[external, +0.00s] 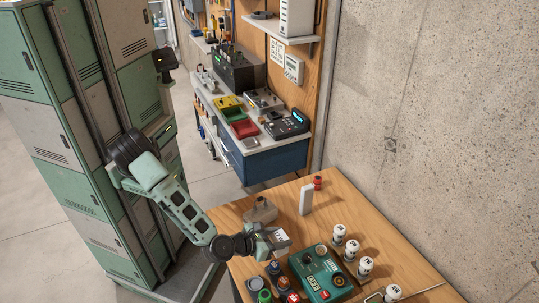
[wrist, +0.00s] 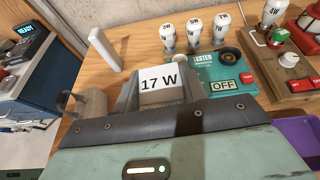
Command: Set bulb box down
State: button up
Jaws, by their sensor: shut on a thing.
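The bulb box (wrist: 163,93), a small grey-brown box with a white "17 W" label, sits between the fingers of my gripper (wrist: 158,92) in the wrist view. In the external view my gripper (external: 268,243) is shut on the box (external: 281,238) at the wooden table (external: 370,237), left of the teal tester (external: 318,272). The label faces up. The box's underside is hidden, so I cannot tell whether it touches the table.
A white upright block (external: 306,200) and a small grey object (external: 260,210) stand behind my gripper. Several labelled bulbs (external: 338,233) stand right of the tester. Small dark-based items (external: 273,268) are in front. Bare wood lies between the white block and the bulbs.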

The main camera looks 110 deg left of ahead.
jog(key=s+d+b, duration=0.1)
jog(key=s+d, duration=0.4)
jog(key=d, duration=0.3)
jog(key=shift+m+h, duration=0.3)
jog(key=shift+m, duration=0.1)
jog(key=shift+w+d+f+p, duration=0.1)
jog(key=shift+f+p, duration=0.1)
jog(key=shift+f, duration=1.25)
jog(key=shift+s+d+f+p, duration=0.1)
jog(key=shift+d+f+p, duration=0.05)
jog(key=shift+f, duration=1.35)
jog(key=shift+w+d+f+p, duration=0.1)
jog(key=shift+f+p, duration=0.1)
jog(key=shift+f, duration=1.25)
jog(key=shift+f, duration=0.1)
jog(key=o, duration=1)
jog(key=shift+c, duration=0.2)
